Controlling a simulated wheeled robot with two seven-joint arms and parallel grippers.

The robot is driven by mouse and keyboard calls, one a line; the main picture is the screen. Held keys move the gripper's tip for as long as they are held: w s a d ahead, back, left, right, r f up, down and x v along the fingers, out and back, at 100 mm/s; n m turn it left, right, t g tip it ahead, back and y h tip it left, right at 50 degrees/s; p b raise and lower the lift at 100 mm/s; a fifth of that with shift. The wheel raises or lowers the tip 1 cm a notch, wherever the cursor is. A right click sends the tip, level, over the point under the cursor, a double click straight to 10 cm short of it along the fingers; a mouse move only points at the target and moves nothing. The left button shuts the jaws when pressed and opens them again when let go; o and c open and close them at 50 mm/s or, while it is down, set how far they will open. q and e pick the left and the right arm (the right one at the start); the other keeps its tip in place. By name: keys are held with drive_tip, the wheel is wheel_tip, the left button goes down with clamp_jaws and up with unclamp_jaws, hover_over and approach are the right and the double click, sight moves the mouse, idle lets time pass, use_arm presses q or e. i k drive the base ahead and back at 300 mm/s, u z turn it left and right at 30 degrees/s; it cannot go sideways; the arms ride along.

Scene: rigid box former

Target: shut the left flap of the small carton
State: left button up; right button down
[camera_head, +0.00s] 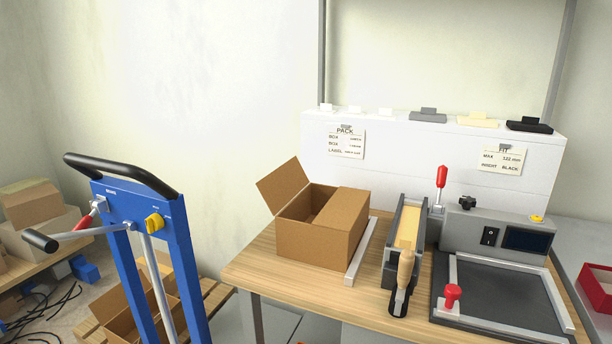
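The small carton (311,246) is a brown box on the wooden table, left of the middle of the table top. Its left flap (282,185) stands up and leans outward to the left. Its right flap (342,207) lies folded over the right part of the opening. The left part of the opening shows the dark inside. Neither of my grippers shows in the head view.
A white metal bar (361,254) lies just right of the carton. Further right are a grey trough with a wooden-handled tool (404,270) and a grey machine (495,237). A blue hand truck (150,220) stands left of the table. A white panel (400,150) rises behind.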

sight(278, 189)
drive_tip(key=z, duration=3.25)
drive_tip(key=k, duration=2.15)
drive_tip(key=u, duration=2.05)
drive_tip(key=i, duration=0.45)
drive_tip(key=u, duration=0.05)
